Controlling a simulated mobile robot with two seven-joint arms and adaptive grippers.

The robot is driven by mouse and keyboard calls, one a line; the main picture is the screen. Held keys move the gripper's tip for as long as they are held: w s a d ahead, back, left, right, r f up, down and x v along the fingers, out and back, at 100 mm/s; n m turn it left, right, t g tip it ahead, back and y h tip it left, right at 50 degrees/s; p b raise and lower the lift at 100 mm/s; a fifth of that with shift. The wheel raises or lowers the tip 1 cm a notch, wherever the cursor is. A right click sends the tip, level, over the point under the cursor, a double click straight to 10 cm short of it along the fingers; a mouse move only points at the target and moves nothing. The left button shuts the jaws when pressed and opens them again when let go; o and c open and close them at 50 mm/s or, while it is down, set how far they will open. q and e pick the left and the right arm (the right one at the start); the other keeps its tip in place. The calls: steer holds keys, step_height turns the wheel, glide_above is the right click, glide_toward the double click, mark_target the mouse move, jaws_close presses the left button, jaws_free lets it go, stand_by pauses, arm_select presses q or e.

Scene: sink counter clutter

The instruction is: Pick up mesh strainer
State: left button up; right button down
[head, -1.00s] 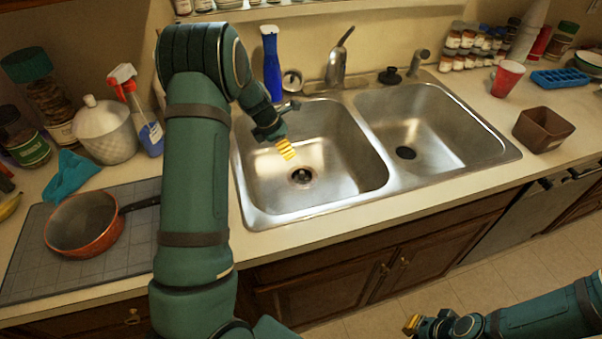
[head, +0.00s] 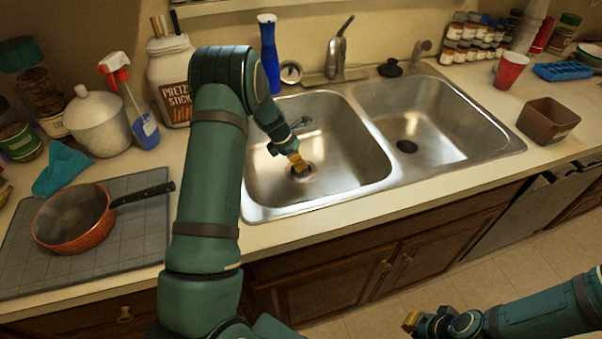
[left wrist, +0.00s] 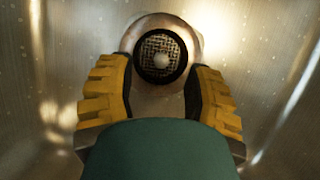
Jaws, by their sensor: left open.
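The mesh strainer (left wrist: 160,56) sits at the drain of the left sink basin, a dark-rimmed round mesh with a pale knob in its middle. In the head view the strainer (head: 303,173) is partly hidden by my left gripper (head: 298,162). In the left wrist view my left gripper (left wrist: 159,95) is open, its yellow pads on either side of the strainer's lower part in the picture, with nothing between them. Whether the pads touch it, I cannot tell. My right gripper (head: 411,322) is at the lower right, away from the counter; its jaws are too small to read.
The left basin (head: 340,140) has walls close around my left gripper; the right basin (head: 440,120) looks empty. The faucet (head: 338,50) stands behind. An orange pan (head: 75,220) lies on a grey mat at left. A brown box (head: 548,120) stands right of the sink.

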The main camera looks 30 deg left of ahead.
arm_select(q)
steer(key=b+x, duration=0.1)
steer(key=x, duration=0.3)
steer(key=shift+s, duration=0.1)
jaws_close()
steer(key=shift+r, duration=0.1)
